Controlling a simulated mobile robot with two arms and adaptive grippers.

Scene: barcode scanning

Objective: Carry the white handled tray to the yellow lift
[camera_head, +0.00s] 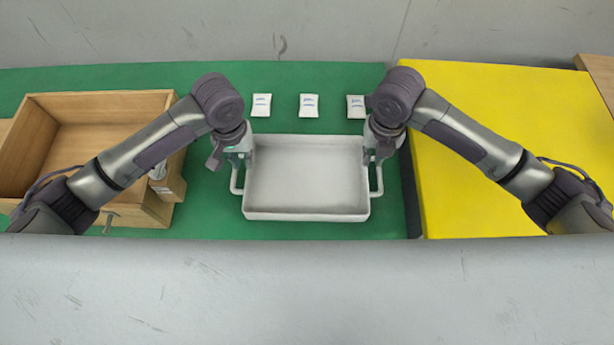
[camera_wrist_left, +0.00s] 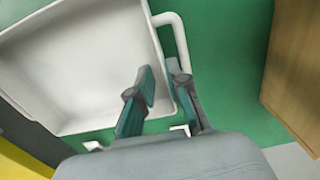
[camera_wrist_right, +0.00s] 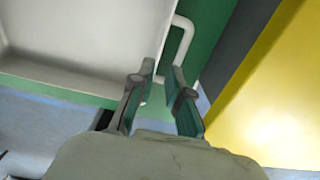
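The white handled tray (camera_head: 307,213) sits empty on the green table mat, left of the yellow lift (camera_head: 500,110). It has a handle on each short side. My left gripper (camera_head: 237,157) is at the tray's left handle (camera_head: 235,184); in the left wrist view its fingers (camera_wrist_left: 162,72) are apart, above the tray edge and handle (camera_wrist_left: 178,40). My right gripper (camera_head: 376,154) is at the right handle (camera_head: 378,183); in the right wrist view its fingers (camera_wrist_right: 159,68) are apart, with the handle (camera_wrist_right: 186,38) running between or just beyond them.
A wooden box (camera_head: 90,105) stands on the left. Three small white packets, one of them here (camera_head: 309,105), lie behind the tray. A dark gap (camera_head: 409,195) separates the green table (camera_head: 210,215) from the lift. The lift's yellow top is clear apart from my right arm above it.

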